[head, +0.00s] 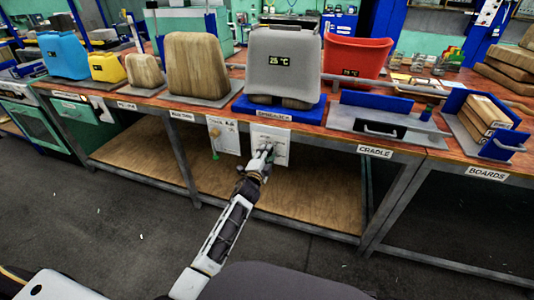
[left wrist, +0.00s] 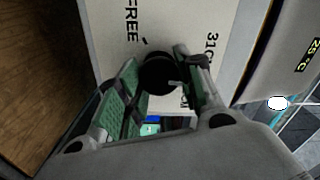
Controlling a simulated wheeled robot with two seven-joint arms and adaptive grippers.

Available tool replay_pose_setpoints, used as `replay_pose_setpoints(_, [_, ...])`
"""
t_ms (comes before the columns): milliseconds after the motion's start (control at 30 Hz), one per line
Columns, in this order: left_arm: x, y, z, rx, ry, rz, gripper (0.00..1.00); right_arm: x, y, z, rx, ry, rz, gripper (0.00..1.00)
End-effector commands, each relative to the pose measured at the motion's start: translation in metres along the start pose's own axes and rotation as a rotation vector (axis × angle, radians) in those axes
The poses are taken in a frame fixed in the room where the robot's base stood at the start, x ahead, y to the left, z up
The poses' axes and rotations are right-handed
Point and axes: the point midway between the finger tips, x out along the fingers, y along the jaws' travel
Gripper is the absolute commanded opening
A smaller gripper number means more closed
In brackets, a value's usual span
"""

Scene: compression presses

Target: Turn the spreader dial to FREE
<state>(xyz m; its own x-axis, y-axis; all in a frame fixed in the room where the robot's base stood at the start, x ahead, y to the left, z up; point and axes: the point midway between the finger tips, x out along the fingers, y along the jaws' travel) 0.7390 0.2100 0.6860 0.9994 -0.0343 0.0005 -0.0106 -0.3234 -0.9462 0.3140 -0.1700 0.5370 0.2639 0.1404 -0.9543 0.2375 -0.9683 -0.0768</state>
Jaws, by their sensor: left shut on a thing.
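The spreader dial is a round black knob (left wrist: 158,74) on a pale panel in the left wrist view, with the word FREE printed at one side and "31C" at another. The dial's panel (head: 281,137) hangs below the bench edge under the SPREADER label in the head view. My left gripper (head: 264,152) reaches the panel and covers the dial there. In the left wrist view its two fingers (left wrist: 165,95) are on either side of the knob, shut on it. A small light pointer shows on the knob, but which mark it points to is unclear. My right gripper is not in view.
A grey block reading 25 °C (head: 281,66) stands on a blue base above the panel. A second panel with a wooden knob (head: 214,142) hangs to the left. The red bin (head: 357,55), cradle (head: 388,118) and boards (head: 480,120) are to the right. Floor in front is open.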

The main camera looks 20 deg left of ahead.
Motion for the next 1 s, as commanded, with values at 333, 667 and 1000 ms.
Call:
replay_pose_setpoints(333, [0.000,-0.002,0.000,-0.330,-0.003,0.002,0.12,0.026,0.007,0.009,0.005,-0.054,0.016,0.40])
replay_pose_setpoints(667, [0.000,-0.003,0.000,-0.628,-0.003,0.002,0.12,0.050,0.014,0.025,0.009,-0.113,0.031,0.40])
replay_pose_setpoints(1000, [0.000,-0.002,0.001,-0.832,-0.004,0.002,0.12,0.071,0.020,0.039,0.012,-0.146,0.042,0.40])
